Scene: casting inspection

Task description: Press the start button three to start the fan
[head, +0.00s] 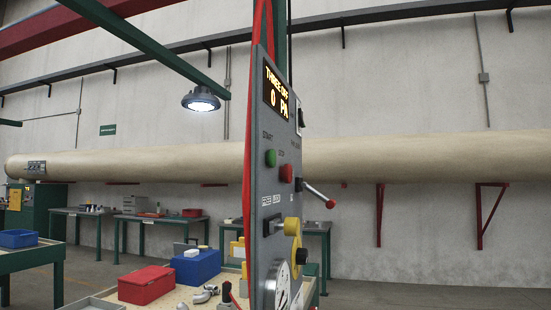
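A grey control panel (267,210) stands upright in the middle of the head view, seen at a steep angle. Its lit display (276,91) reads "THREE OFF" with "0 PA" below. A green button (270,158) sits under the label "START". A red button (286,173) is to its right. Neither of my grippers shows in this view.
Behind the panel, a bench carries a red box (146,284), a blue box (196,266) and metal fittings (205,294). A blue tray (18,238) is on a table at the left. A long beige duct (150,163) runs along the wall.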

